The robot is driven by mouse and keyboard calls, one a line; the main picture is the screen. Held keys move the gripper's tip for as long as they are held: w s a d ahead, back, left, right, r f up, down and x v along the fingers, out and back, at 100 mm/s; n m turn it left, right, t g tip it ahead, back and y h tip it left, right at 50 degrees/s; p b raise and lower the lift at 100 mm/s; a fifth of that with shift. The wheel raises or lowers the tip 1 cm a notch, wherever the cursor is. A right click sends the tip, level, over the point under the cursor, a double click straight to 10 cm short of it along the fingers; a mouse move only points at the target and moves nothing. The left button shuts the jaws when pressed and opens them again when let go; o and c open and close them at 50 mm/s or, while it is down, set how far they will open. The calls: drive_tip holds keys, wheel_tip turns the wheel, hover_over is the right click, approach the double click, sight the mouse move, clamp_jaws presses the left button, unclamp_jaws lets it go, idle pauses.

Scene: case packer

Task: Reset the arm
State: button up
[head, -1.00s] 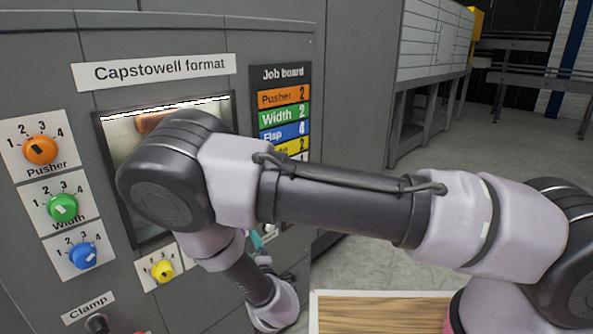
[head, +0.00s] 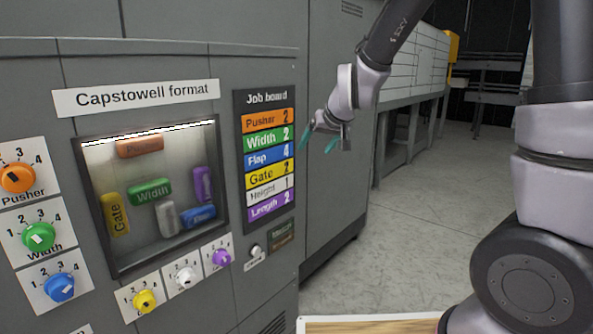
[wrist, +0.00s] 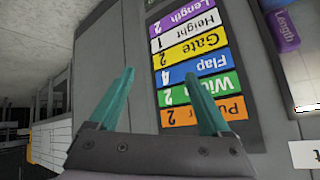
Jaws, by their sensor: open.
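My gripper (head: 319,142) is raised in front of the cabinet, just right of the job board (head: 267,155) in the head view. Its two teal fingers are spread apart with nothing between them. In the wrist view the open fingers (wrist: 160,76) point toward the job board (wrist: 195,62), which appears upside down there. My arm reaches up and out of the top of the head view, then comes down to the gripper. I cannot tell how far the fingertips are from the cabinet face.
The grey cabinet carries an orange dial (head: 18,178), green dial (head: 38,236), blue dial (head: 59,287), yellow dial (head: 145,301), white dial (head: 185,277) and purple dial (head: 221,258). A window (head: 160,250) shows coloured labelled blocks. Open floor (head: 420,200) lies to the right.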

drive_tip(key=s+d+r+m, duration=0.3)
drive_tip(key=s+d+r, duration=0.65)
drive_tip(key=d, duration=0.25)
drive_tip(key=s+d+r+m, duration=0.1)
drive_tip(key=s+d, duration=0.2)
drive_tip(key=s, duration=0.3)
drive_tip(key=s+d+r+m+g+h, duration=0.1)
drive_tip(key=s+d+r, duration=0.1)
drive_tip(key=s+d, duration=0.2)
drive_tip(key=s, duration=0.2)
drive_tip(key=shift+s+d+m+h, duration=0.2)
drive_tip(key=shift+s+m+h, duration=0.1)
drive_tip(key=shift+s+m, duration=0.1)
